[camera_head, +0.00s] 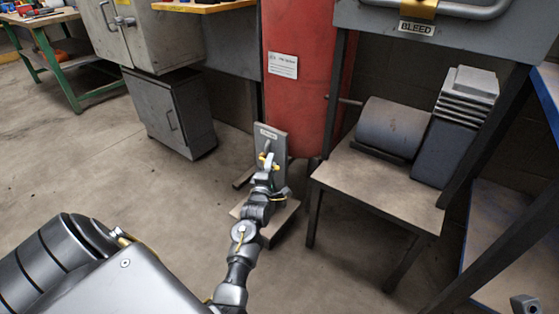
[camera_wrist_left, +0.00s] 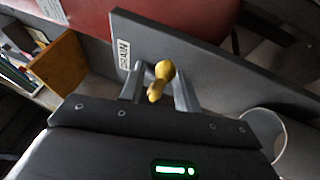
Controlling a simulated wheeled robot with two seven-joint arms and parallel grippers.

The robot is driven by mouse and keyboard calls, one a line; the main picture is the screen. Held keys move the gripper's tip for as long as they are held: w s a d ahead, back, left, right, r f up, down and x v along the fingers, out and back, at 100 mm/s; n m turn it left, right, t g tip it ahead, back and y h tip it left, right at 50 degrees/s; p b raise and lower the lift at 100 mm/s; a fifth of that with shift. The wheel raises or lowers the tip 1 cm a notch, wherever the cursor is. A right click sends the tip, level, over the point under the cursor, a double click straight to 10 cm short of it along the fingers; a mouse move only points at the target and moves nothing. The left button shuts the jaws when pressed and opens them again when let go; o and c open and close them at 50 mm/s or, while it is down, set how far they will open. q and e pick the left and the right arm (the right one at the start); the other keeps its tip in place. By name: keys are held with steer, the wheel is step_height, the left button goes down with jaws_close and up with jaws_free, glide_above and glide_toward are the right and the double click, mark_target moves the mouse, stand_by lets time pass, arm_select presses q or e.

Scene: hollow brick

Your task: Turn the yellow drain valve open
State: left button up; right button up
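The yellow drain valve (camera_head: 267,159) is on a grey upright plate (camera_head: 272,140) with a small label, in front of the red tank. In the left wrist view the yellow handle (camera_wrist_left: 160,80) stands out from the plate, beside a white label reading "DRAIN" (camera_wrist_left: 123,55). My left gripper (camera_head: 268,169) is at the valve. In the left wrist view its two fingers (camera_wrist_left: 158,88) are apart, one on each side of the handle, with gaps visible. Part of the valve is hidden behind the gripper in the head view. A small grey part at the head view's lower right corner may be my right gripper (camera_head: 525,304).
The red tank (camera_head: 305,90) stands right behind the plate. To the right is a metal stand (camera_head: 375,180) bearing a compressor-like unit, below a "BLEED" panel (camera_head: 417,28). Grey cabinets (camera_head: 175,115) and a green-legged bench (camera_head: 45,50) are at left. The floor at left is clear.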

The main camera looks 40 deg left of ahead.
arm_select(q)
steer(key=shift+x, duration=0.8)
steer(key=shift+a, duration=0.1)
jaws_close()
